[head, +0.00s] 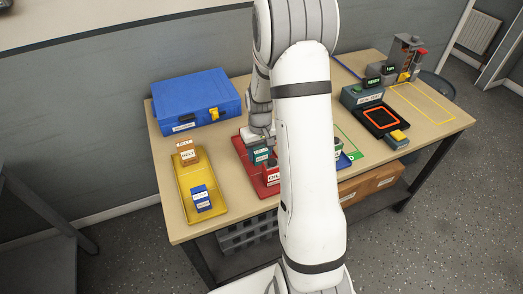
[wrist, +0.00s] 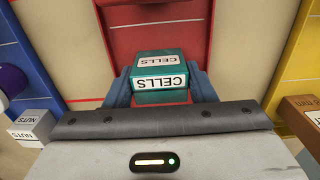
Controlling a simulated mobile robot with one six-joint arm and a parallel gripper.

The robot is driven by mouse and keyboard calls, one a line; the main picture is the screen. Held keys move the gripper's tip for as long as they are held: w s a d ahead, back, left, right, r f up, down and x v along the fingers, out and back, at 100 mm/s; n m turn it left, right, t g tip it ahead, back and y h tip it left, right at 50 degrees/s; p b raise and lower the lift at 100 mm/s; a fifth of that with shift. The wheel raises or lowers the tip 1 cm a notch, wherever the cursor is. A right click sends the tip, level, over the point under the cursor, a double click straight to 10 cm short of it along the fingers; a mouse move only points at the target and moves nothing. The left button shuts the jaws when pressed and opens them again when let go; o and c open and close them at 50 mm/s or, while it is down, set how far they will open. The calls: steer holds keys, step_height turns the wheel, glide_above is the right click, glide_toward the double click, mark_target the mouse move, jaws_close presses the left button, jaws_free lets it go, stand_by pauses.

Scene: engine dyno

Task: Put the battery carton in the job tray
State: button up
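The battery carton appears to be the small teal box labelled CELLS (wrist: 160,72). In the head view the teal carton (head: 261,156) is at the red tray (head: 241,145), under my gripper. My gripper (wrist: 160,88) has its two dark blue fingers against the carton's left and right sides, with no gap showing. I cannot tell whether the carton rests on the tray or hangs just above it. Besides the red tray there are a yellow tray (head: 186,178) at the left and a blue tray (head: 345,162), mostly hidden by my arm. No label shows which is the job tray.
The yellow tray holds a brown BELT box (head: 188,155) and a blue box (head: 201,198). A red OIL box (head: 271,176) stands close to the carton. A blue case (head: 196,102) stands behind. A scale-like device (head: 384,118) is at right. A NUTS box (wrist: 33,124) is near the blue tray.

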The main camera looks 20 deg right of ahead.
mark_target(260, 150)
steer(key=o, duration=0.4)
step_height(260, 150, up, 12)
steer(key=s+a+r+t, duration=0.1)
steer(key=s+a+r, duration=0.2)
steer(key=s, duration=0.4)
steer(key=s+a+r+t, duration=0.1)
steer(key=s+a+r, duration=0.2)
steer(key=s, duration=0.4)
steer(key=s+a+r, duration=0.3)
steer(key=s+a, duration=0.1)
steer(key=s, duration=0.3)
steer(key=shift+r+t, duration=0.1)
steer(key=shift+t, duration=0.3)
steer(key=shift+w, duration=0.1)
